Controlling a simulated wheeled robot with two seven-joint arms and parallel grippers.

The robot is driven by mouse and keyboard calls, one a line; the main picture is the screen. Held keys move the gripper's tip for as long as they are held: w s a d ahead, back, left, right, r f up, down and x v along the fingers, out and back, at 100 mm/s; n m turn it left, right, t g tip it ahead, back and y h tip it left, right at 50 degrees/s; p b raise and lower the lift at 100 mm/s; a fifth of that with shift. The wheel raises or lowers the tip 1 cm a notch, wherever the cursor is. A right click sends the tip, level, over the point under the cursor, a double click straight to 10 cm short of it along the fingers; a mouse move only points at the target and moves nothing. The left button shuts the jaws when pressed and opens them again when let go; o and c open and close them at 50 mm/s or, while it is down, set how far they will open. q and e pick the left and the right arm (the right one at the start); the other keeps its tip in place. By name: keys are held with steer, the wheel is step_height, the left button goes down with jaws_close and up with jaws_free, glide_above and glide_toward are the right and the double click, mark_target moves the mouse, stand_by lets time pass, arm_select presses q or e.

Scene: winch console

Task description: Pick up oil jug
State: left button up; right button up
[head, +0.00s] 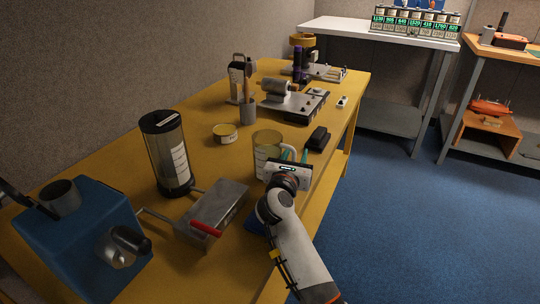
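The oil jug (266,146), a clear measuring-style jug with yellowish contents and a pale handle on its right side, stands upright on the yellow bench. My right gripper (293,156) is at the jug's near right side, by the handle. Its teal fingertips show apart, and the handle seems to lie between or just behind them. Contact with the handle cannot be made out. The gripper body hides the jug's lower right part. My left gripper is not in view.
A metal box with a red handle (206,228), a dark cylinder (168,152) and a blue machine (83,238) stand nearer. Winch equipment (293,98) is behind.

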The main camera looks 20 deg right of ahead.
steer(key=shift+s+a+r, duration=0.1)
steer(key=shift+s+r, duration=0.05)
steer(key=shift+s, duration=0.1)
steer(key=c, duration=0.3)
jaws_close()
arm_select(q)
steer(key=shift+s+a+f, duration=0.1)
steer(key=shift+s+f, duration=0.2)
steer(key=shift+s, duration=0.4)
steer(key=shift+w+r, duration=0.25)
arm_select(e)
steer(key=shift+r, duration=0.1)
steer(key=shift+r, duration=0.35)
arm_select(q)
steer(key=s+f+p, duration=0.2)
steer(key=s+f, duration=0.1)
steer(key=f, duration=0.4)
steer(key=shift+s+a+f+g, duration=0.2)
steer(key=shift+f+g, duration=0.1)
arm_select(e)
step_height(320, 180, up, 9)
